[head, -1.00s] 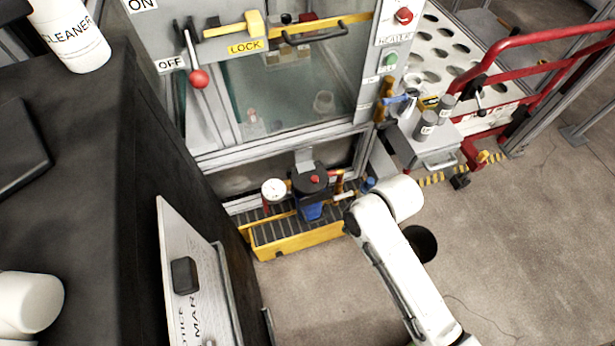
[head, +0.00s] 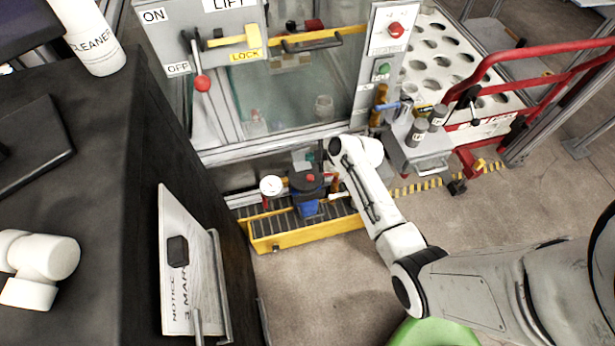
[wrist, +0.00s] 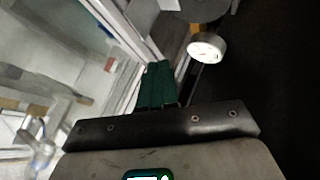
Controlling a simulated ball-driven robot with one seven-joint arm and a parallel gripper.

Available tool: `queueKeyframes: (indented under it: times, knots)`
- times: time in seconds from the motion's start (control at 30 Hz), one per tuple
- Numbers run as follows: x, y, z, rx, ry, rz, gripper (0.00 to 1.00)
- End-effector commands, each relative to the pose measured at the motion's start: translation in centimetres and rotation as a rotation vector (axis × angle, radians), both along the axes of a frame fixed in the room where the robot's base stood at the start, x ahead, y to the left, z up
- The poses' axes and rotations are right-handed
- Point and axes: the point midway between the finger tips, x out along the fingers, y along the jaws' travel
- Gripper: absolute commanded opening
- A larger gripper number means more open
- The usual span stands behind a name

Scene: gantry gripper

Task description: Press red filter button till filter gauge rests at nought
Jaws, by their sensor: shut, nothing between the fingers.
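The filter is a dark round-topped unit with a blue lower body (head: 308,208), low in front of the machine. Its red button (head: 310,177) sits on top. The white round filter gauge (head: 271,186) stands just left of it; it also shows in the wrist view (wrist: 207,47), its needle too small to read. My gripper shows in the wrist view with its green fingers (wrist: 157,85) together and empty. In the head view my gripper (head: 321,157) is small and dark, above and slightly right of the button, seemingly apart from it. I cannot see the button clearly in the wrist view.
The filter stands in a yellow-edged grated tray (head: 300,238). The glass-fronted machine cabinet (head: 290,95) rises behind. A dark bench (head: 90,200) with a notice board (head: 190,290) is at left. A red-railed cart (head: 540,60) is at right. Floor in front is free.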

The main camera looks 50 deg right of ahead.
Motion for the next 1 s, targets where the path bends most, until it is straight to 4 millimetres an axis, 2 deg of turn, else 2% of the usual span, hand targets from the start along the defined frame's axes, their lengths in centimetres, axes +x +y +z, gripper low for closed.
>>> queueKeyframes:
  times: [0.27,0.47,0.67,1.0]
  knots:
    - [0.0,0.1,-0.1,0.002,0.002,0.0,0.0]
    - [0.0,0.1,-0.9,0.002,0.002,0.0,0.0]
    - [0.0,0.1,-3.0,0.003,0.003,0.001,0.0]
    - [0.0,0.1,-7.6,0.001,0.002,0.0,0.0]
